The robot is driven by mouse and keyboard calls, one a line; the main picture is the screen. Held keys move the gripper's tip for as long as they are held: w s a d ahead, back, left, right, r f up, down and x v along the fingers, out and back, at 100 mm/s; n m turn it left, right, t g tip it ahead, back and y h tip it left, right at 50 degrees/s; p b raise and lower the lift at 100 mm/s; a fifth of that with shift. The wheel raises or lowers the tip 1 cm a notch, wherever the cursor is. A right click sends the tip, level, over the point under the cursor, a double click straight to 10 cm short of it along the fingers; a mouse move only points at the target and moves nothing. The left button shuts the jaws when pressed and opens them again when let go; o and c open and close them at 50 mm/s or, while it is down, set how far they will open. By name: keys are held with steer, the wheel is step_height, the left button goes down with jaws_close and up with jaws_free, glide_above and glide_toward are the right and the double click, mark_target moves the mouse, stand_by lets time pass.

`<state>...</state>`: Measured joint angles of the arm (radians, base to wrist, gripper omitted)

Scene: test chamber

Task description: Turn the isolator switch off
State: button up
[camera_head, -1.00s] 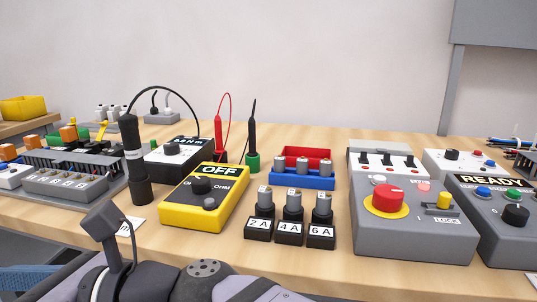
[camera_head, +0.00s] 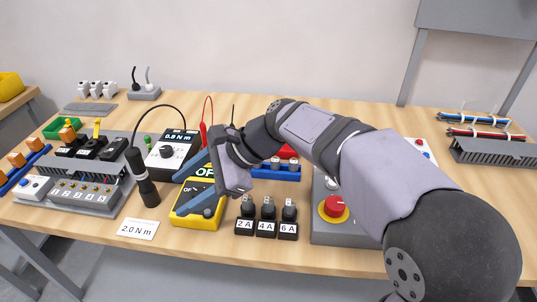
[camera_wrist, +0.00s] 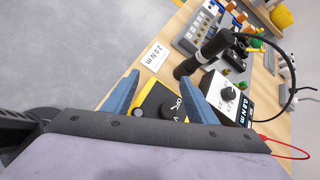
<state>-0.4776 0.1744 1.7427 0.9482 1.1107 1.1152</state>
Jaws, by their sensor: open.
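The isolator switch is a red rotary knob (camera_head: 336,205) on a yellow plate, on the front of a grey box (camera_head: 330,233) right of centre in the head view. My arm crosses over the box and hides its right part, including where the yellow lock piece was. My gripper (camera_head: 178,196) is open, with two blue fingers, left of the isolator and above the yellow multimeter (camera_head: 196,216). In the wrist view my open gripper (camera_wrist: 158,76) has the multimeter (camera_wrist: 151,98) showing between its fingers. The isolator is not in the wrist view.
Small fuse blocks marked 2 A, 4 A and 6 A (camera_head: 266,229) stand between multimeter and isolator. A black screwdriver (camera_head: 142,175) stands upright left of the multimeter, with a torque unit (camera_head: 172,153) behind. A 2.0 N m card (camera_head: 138,229) lies near the front edge.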

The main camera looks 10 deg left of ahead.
steer(key=w+d+r+n+h+p, duration=0.1)
steer(key=w+d+h+p, duration=0.15)
steer(key=d+p, duration=0.4)
steer(key=w+d+r+h+p, duration=0.1)
steer(key=w+d+r+p, duration=0.2)
steer(key=d, duration=0.7)
steer(key=n+g+h+p, duration=0.2)
steer(key=h+p, duration=0.1)
steer(key=p, duration=0.5)
glide_toward(336, 202)
steer(key=shift+p+x, duration=1)
steer(key=shift+x, duration=3.2)
steer(key=c, duration=1.1)
